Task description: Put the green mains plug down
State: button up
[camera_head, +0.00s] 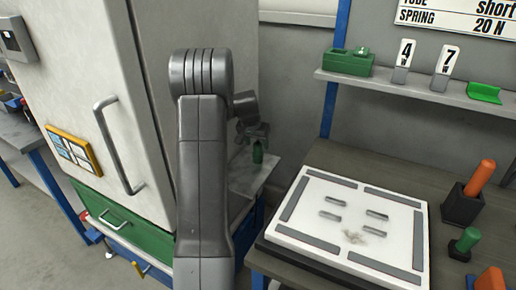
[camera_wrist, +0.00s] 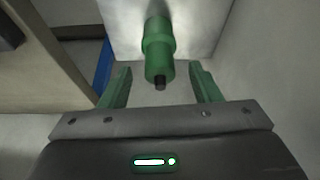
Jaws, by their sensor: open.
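The green mains plug (camera_wrist: 158,42) shows in the wrist view, a stepped green cylinder with a dark tip towards my gripper. In the head view the plug (camera_head: 258,153) is small and upright at the pale surface (camera_head: 250,178) beside the cabinet. My gripper (camera_wrist: 160,70) is open, with one green finger on each side of the plug and a visible gap to both. In the head view my gripper (camera_head: 252,133) is just above the plug, partly hidden by my arm. I cannot tell exactly how the plug's far end meets the surface.
A tall white and green cabinet (camera_head: 120,130) stands close on the left. A workbench on the right holds a white panel (camera_head: 350,222) with grey strips, and orange (camera_head: 480,178) and green (camera_head: 468,240) pegs in dark holders. A wall shelf (camera_head: 430,93) is above.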

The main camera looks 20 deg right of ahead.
aim_at(258, 150)
jog(key=v, duration=0.8)
jog(key=shift+d+f, duration=0.1)
jog(key=x, duration=1.2)
jog(key=shift+f, duration=0.4)
notch_tip(258, 150, up, 3)
jog(key=shift+f, duration=0.1)
jog(key=shift+r, duration=0.45)
